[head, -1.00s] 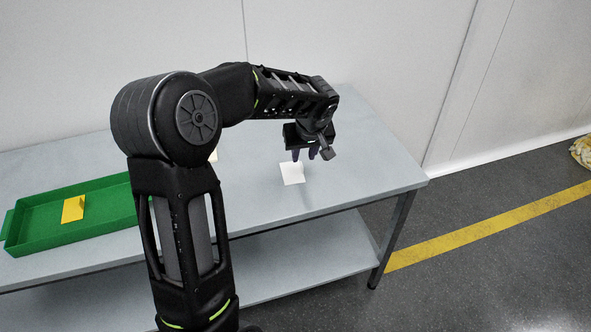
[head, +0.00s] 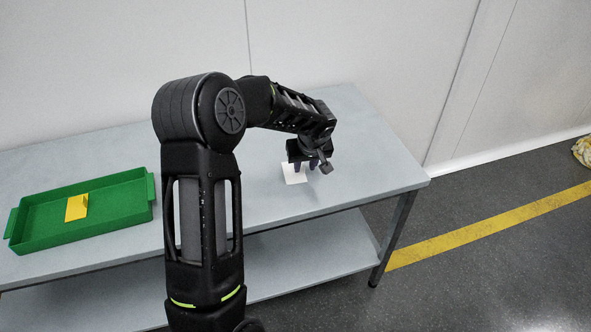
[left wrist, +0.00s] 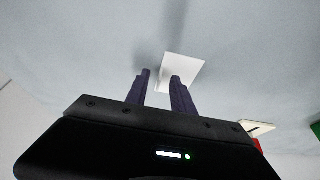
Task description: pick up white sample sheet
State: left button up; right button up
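The white sample sheet (head: 293,175) lies flat on the grey table, towards its right end. My left gripper (head: 304,168) is just above the sheet's right side, pointing down and partly covering it in the head view. In the left wrist view the two dark fingers (left wrist: 160,75) are apart with nothing held between them. The sheet (left wrist: 184,67) shows there just past the fingertips, more towards the right finger. A gap seems to remain between fingertips and sheet, but its height is hard to tell. My right gripper is not in view.
A green tray (head: 110,224) holding a yellow piece (head: 76,207) stands on the table (head: 365,150) at the left. Another pale flat piece (left wrist: 257,127) shows at the right of the wrist view. Table around the sheet is clear; a wall stands behind.

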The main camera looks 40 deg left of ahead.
pick_arm(q)
jog(key=shift+f, duration=0.2)
jog(key=shift+c, duration=0.2)
grip_shut()
dwell(0.4)
